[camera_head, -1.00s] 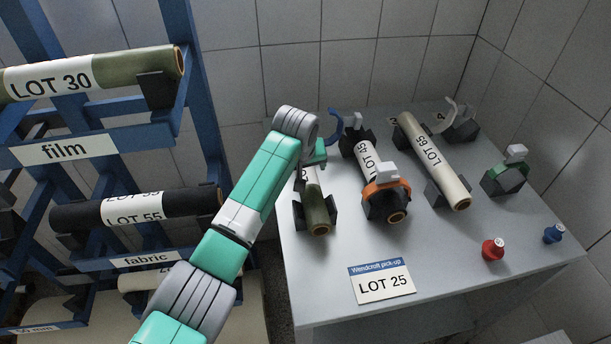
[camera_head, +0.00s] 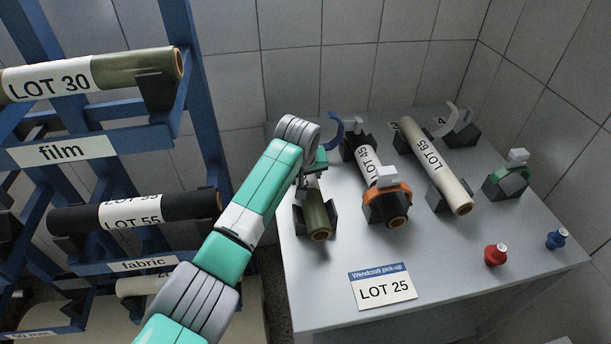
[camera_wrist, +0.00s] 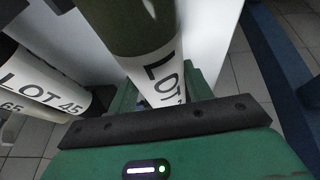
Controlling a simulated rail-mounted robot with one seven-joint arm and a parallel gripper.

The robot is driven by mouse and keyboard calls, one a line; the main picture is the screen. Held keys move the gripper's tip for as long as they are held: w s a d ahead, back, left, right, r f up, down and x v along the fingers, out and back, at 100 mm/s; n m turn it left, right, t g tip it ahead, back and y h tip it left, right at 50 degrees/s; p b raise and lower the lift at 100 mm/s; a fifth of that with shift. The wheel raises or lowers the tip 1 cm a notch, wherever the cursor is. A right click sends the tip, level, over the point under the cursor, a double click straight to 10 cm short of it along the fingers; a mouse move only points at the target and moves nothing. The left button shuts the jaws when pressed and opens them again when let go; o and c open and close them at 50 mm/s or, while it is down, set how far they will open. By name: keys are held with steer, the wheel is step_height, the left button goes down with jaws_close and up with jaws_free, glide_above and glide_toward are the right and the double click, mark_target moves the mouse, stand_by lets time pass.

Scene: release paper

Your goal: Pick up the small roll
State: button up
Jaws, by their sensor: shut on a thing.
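The small olive roll (camera_head: 318,215) with a white label lies on the left of the grey table, its front end in a dark cradle. Its rear part is hidden by my arm in the head view. My gripper (camera_head: 312,168) is at the roll's rear half, mostly hidden behind my wrist. In the wrist view the olive roll (camera_wrist: 140,25) runs down between my fingers. My gripper (camera_wrist: 165,112) is shut on its white label part, which reads "LOT" with the rest covered by the dark finger pad. I see no clear lift from the cradle.
The LOT 45 roll (camera_head: 368,160), with an orange clamp (camera_head: 386,193), lies close on the right. The LOT 65 roll (camera_head: 435,160) is beyond it. A LOT 25 card (camera_head: 384,288) and red (camera_head: 496,254) and blue (camera_head: 557,239) knobs are in front. A blue rack (camera_head: 205,100) stands left.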

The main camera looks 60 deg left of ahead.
step_height(320, 180, up, 4)
steer(key=shift+w+p, duration=0.1)
steer(key=shift+p, duration=0.65)
steer(key=s+d+r+p, duration=0.1)
steer(key=s+d+p, duration=0.2)
steer(key=s, duration=1.2)
steer(key=shift+s+d, duration=0.2)
steer(key=shift+d, duration=0.75)
